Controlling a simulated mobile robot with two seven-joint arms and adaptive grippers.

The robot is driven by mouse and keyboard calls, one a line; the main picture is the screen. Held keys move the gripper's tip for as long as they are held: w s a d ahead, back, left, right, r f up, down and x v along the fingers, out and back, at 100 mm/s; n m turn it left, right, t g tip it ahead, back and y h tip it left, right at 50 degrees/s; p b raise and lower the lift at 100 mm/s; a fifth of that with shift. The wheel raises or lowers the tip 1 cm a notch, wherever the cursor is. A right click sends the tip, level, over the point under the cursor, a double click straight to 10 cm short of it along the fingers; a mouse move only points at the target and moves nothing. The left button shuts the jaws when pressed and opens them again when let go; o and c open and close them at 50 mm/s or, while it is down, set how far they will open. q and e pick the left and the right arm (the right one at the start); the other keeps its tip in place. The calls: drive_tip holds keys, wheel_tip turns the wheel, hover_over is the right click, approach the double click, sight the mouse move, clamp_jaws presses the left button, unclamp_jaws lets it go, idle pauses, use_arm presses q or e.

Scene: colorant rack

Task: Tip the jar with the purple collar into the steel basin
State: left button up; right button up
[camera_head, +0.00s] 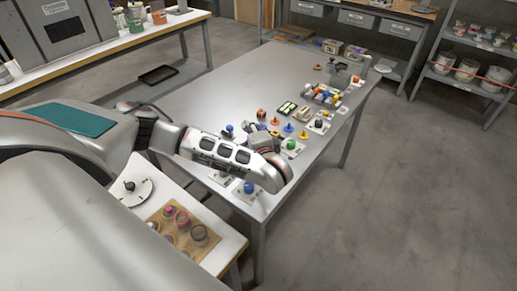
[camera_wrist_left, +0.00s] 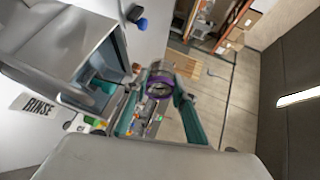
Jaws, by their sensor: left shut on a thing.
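In the left wrist view, the jar with the purple collar (camera_wrist_left: 158,86) is between the two teal fingers of my left gripper (camera_wrist_left: 160,112), which is shut on it. The jar's round end and purple ring face the camera; how far it is tilted is hard to tell. An open steel box, which looks like the steel basin (camera_wrist_left: 62,50), is on the left, apart from the jar in the picture. A RINSE label (camera_wrist_left: 38,107) is beside it. In the head view, my left arm reaches over the grey table, and jar and fingers cannot be made out. My right gripper is not in view.
The grey table (camera_head: 195,93) carries several coloured knobs and small parts along its right side. A board with several jars (camera_head: 157,229) is on the white bench at the front. Another bench (camera_head: 115,43) stands at upper left, shelves (camera_head: 462,70) at upper right. Floor on the right is clear.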

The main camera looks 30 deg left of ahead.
use_arm(q)
drive_tip(key=shift+s+d+r+t+y, duration=0.15)
drive_tip(key=shift+d+r+t+y, duration=0.15)
drive_tip(key=shift+d+r, duration=0.2)
idle(0.5)
drive_tip(key=shift+d+r+m+t+y, duration=0.1)
drive_tip(key=shift+m+t+y, duration=0.4)
drive_tip(key=shift+y, duration=0.2)
idle(0.7)
drive_tip(key=shift+r, duration=0.3)
idle(0.3)
